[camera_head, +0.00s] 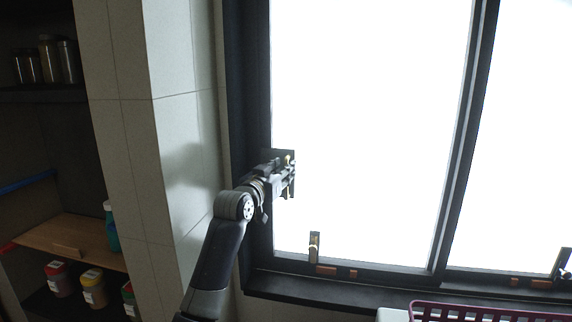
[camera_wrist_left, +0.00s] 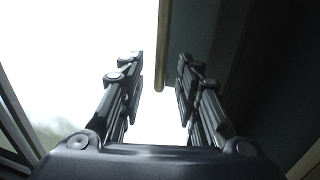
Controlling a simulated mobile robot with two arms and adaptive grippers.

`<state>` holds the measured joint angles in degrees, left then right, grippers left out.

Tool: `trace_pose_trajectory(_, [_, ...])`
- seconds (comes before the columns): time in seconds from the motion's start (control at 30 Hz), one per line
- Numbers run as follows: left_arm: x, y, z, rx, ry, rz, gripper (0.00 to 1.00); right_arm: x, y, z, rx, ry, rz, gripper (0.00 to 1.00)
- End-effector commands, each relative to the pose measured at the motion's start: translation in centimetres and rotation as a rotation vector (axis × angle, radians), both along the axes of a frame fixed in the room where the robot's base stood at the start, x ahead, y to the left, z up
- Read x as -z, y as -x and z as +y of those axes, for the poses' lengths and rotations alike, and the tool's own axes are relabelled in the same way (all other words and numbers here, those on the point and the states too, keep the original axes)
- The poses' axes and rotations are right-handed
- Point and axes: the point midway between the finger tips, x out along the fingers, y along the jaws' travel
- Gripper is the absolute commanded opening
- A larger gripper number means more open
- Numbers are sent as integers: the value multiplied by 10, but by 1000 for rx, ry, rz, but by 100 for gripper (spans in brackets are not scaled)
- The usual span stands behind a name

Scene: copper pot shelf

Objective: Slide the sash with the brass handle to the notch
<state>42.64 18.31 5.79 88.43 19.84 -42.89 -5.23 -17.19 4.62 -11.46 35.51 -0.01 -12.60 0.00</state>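The window's left sash (camera_head: 370,130) is a bright pane in a dark frame. The brass handle (camera_wrist_left: 163,45) shows as an upright bar in the left wrist view, ahead of and between the fingertips. In the head view only a small brass bit (camera_head: 288,159) shows at the sash's left edge, mostly hidden by my gripper. My left gripper (camera_head: 291,180) is at that edge, and its fingers (camera_wrist_left: 160,75) stand apart with a clear gap. I cannot tell if a finger touches the handle. No notch is clearly identifiable.
A brass upright piece (camera_head: 314,246) stands at the sash's bottom, near small copper-coloured blocks (camera_head: 326,269) on the lower frame. A purple basket (camera_head: 480,311) is below right. A tiled wall (camera_head: 180,130) and shelves with jars (camera_head: 60,279) stand left.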

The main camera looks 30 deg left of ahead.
Motion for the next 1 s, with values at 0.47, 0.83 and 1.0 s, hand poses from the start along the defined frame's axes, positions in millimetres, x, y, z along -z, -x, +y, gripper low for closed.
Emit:
trace_pose_trajectory(0.47, [0, -26, 1, 1, 0, 0, 31, -7, -1, -1, 0, 1, -1, 65])
trace_pose_trajectory(0.83, [1, -26, 1, 1, 0, 0, 0, -8, -1, 0, 0, 1, -1, 65])
trace_pose_trajectory(1.0, [0, -27, -4, 3, 0, 1, 0, -10, -1, 0, 0, 1, -1, 65])
